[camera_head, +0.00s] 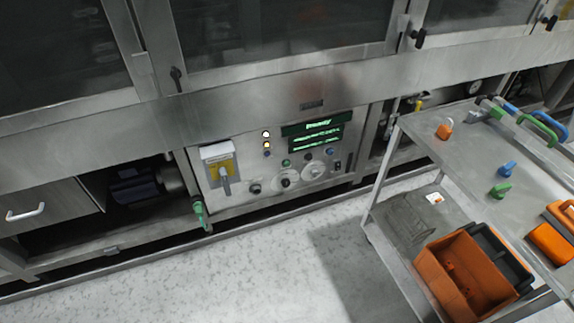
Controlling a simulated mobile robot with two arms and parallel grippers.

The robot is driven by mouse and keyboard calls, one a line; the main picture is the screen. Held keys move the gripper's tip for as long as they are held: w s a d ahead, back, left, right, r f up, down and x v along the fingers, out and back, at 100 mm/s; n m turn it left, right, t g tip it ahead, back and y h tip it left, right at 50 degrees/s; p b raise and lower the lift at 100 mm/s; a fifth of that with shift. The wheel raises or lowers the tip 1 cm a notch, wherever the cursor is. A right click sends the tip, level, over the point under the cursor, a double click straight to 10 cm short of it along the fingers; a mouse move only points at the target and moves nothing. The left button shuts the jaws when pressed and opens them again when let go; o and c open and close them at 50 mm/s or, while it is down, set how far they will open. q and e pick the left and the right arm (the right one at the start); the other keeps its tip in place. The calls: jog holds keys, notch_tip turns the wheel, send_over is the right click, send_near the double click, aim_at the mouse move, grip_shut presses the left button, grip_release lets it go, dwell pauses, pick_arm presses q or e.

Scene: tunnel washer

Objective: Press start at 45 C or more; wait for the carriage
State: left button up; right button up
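The tunnel washer's control panel (272,165) is low on the steel front, near the middle of the view. Its green display (318,140) is lit, with a brighter title line above smaller lines; I cannot read a temperature. Lamps (266,140) left of the display glow white and amber. A small green button (285,163) sits below the display, and a blue button (330,151) is to its right. Several dark knobs and round dials (289,179) are below. A yellow-plated switch (222,172) is at the left. I cannot make out a carriage. Neither gripper is in view.
A steel cart (470,160) stands at the right, bearing orange, blue and green items. Its lower shelf holds an orange bin (462,275). A green-handled valve (200,212) sticks out at the panel's lower left. The pale floor (260,265) before the panel is clear.

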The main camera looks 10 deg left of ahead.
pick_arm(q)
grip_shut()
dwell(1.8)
